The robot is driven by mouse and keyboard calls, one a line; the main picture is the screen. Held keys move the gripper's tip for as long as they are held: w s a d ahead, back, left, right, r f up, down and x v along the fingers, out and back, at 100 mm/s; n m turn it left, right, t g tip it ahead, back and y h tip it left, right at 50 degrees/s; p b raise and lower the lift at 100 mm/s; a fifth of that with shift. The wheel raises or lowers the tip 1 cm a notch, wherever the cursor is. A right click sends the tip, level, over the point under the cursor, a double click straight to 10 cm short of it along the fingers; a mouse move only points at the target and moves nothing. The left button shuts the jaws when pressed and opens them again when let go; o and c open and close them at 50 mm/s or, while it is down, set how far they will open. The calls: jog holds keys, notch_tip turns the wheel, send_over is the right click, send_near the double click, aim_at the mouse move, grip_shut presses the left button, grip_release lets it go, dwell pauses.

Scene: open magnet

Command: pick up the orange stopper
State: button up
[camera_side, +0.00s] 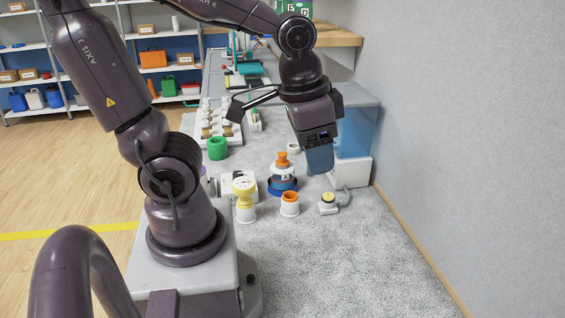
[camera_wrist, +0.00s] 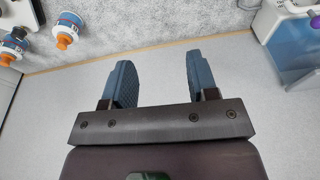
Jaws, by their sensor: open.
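The orange stopper (camera_side: 282,158) sits on top of a blue and white bottle (camera_side: 282,172) in the side view, near the middle of the grey work surface. In the wrist view, two orange-topped items show at the upper left, one with an orange top (camera_wrist: 64,42) and one at the left edge (camera_wrist: 7,59); I cannot tell for certain which is the stopper. My gripper (camera_side: 320,158) hangs to the right of the bottle, apart from it. In the wrist view its blue fingers (camera_wrist: 160,82) are spread with nothing between them.
A yellow-topped item (camera_side: 244,190) and green ring (camera_side: 217,148) stand left. A blue tank (camera_side: 357,132) is behind my gripper, near the right wall. A small yellow-topped device (camera_side: 328,203) lies front right.

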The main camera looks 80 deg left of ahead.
jog(key=a+f+m+g+y, duration=0.25)
jog(key=a+f+g, duration=0.3)
jog(key=f, duration=0.45)
jog(key=m+t+y, duration=0.2)
jog(key=m+y, duration=1.3)
send_near(284, 158)
jog(key=shift+d+n, duration=0.25)
jog(key=shift+d, duration=0.55)
jog(key=shift+w+a+r, duration=0.1)
jog(key=shift+w+a, duration=0.1)
jog(key=shift+a, duration=0.1)
jog(key=a, duration=0.6)
jog(key=shift+s+a, duration=0.25)
jog(key=shift+a, duration=0.05)
jog(key=shift+s+a, duration=0.2)
jog(key=shift+a, duration=1.2)
jog(key=shift+s+a, duration=0.15)
jog(key=shift+a, duration=1.25)
